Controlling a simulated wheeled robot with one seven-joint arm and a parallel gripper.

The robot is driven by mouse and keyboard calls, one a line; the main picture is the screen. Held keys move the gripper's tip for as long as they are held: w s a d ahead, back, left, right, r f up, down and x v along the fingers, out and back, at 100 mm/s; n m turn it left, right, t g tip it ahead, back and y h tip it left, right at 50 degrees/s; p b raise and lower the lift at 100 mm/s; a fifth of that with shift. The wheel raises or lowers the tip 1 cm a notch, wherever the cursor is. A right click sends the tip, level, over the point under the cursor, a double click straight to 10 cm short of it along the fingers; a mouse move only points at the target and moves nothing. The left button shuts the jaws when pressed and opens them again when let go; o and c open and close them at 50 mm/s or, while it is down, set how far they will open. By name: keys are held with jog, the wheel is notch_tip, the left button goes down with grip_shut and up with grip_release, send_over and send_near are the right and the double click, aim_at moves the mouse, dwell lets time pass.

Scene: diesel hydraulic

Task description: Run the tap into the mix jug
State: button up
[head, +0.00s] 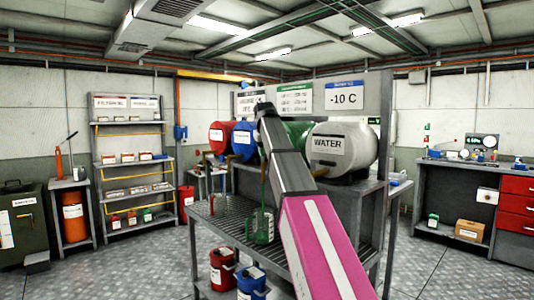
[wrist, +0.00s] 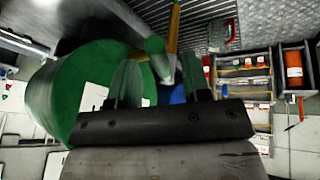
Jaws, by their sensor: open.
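In the head view the mix jug (head: 262,226), a green-tinted jug, stands upright on the grated bench top. The green drum (head: 297,134) is partly hidden behind my arm. In the wrist view the green drum (wrist: 85,90) is very close, with a short green cylinder (wrist: 155,45), perhaps its tap, and a yellow bar (wrist: 173,28) beyond my fingertips. My gripper (wrist: 160,75) is open beside them; contact is unclear. Its fingers are hidden in the head view.
A red drum (head: 222,137), a blue drum (head: 244,140) and a white drum labelled WATER (head: 343,148) share the rack. Red (head: 222,268) and blue (head: 251,283) cans stand below.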

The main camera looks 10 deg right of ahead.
jog(key=v, duration=1)
dwell(0.5)
